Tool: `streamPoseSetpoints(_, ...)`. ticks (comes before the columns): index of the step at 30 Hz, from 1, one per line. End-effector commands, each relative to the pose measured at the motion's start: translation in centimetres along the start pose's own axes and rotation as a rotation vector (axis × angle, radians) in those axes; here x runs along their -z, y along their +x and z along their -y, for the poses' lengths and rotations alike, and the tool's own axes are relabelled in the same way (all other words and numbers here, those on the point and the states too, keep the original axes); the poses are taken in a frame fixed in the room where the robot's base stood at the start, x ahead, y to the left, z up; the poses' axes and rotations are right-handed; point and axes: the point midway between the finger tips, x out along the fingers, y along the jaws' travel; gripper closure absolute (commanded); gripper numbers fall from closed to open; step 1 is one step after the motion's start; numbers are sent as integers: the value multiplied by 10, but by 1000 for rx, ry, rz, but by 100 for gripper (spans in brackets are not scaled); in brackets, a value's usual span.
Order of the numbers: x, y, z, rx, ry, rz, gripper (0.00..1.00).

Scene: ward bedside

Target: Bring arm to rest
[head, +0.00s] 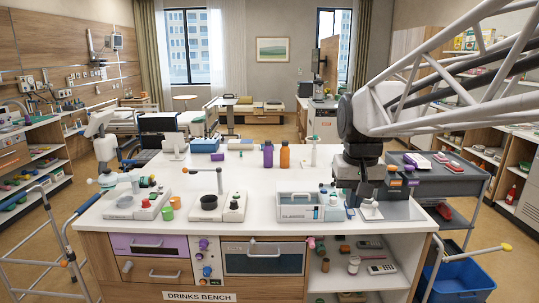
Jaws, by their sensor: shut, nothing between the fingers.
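My arm reaches in from the upper right and bends down at a dark joint over the right end of the white bench top (259,170). My gripper (366,200) points down there, low over a grey area (388,212) at the bench's right front corner. It is shut and holds nothing. The fingertips are small and dark, and I cannot tell whether they touch the surface. The arm hides part of the bench's right end.
A grey caddy (298,207) stands just left of my gripper. A purple bottle (268,154) and an orange bottle (284,155) stand farther back. A dark grey cart (432,182) adjoins the right side. The bench's middle has clear room.

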Motion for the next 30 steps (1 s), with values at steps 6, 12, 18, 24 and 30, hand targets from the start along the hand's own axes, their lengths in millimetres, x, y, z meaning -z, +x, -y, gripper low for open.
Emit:
streamPoseSetpoints(6,-52,12,-3,-1,1,-32,100)
streamPoseSetpoints(12,-98,26,-5,-2,1,-59,100)
streamPoseSetpoints(18,-142,44,-6,-2,2,-87,100)
streamPoseSetpoints(24,-183,65,-8,-3,2,-114,100)
streamPoseSetpoints(30,-210,80,-9,-4,2,-133,100)
